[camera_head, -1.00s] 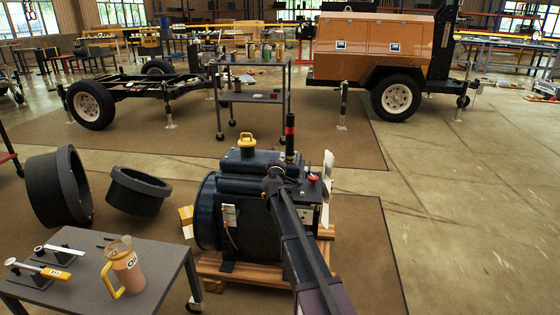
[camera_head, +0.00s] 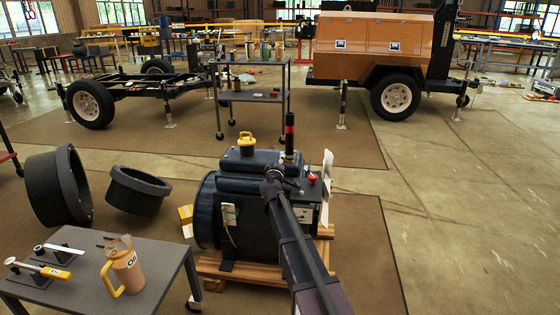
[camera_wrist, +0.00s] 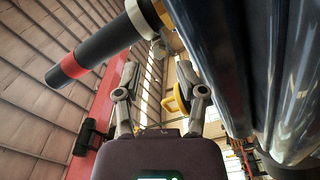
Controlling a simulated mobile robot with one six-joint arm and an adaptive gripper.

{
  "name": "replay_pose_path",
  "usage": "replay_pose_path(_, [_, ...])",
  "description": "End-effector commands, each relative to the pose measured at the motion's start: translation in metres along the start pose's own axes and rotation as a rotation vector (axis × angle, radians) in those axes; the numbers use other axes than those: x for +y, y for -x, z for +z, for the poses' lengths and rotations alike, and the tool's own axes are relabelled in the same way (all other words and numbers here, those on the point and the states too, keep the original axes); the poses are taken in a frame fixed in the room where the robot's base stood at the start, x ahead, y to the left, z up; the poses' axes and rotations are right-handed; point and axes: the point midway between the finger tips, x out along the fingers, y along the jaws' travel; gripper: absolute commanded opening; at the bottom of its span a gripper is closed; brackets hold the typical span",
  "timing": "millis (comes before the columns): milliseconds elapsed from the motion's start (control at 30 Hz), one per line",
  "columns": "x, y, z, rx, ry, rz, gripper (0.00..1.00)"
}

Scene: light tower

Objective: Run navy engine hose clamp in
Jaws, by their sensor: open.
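The navy engine (camera_head: 250,215) sits on a wooden pallet. A black upright hose with a red band (camera_head: 290,135) rises from its top; in the wrist view this hose (camera_wrist: 105,50) slants in from the upper left. A pale band (camera_wrist: 142,18) circles its base, with a small metal part, perhaps the clamp screw (camera_wrist: 160,47), beside it. My gripper (camera_wrist: 157,75) is open, its fingers apart below that part with nothing seen between them. In the head view my arm covers the engine's front right and its fingertips are hard to make out.
A yellow cap (camera_head: 247,141) and a red knob (camera_head: 312,177) stand on the engine near my arm. A white fan (camera_head: 327,185) is at its right end. A small table (camera_head: 160,262) with a jug and tools is at lower left. Floor to the right is clear.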

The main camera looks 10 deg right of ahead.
Motion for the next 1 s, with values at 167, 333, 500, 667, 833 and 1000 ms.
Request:
replay_pose_path(167, [0.001,0.025,0.001,0.001,0.0,0.001,0.53])
replay_pose_path(333, [0.001,0.043,0.0,0.002,0.0,0.001,0.53])
replay_pose_path(500, [0.001,0.053,-0.001,0.002,0.0,0.002,0.53])
replay_pose_path(667, [0.001,0.055,-0.001,0.002,0.0,0.002,0.53])
replay_pose_path(833, [0.001,0.055,-0.001,0.002,0.0,0.002,0.53])
replay_pose_path(1000, [0.001,0.055,-0.001,0.002,0.003,0.002,0.53])
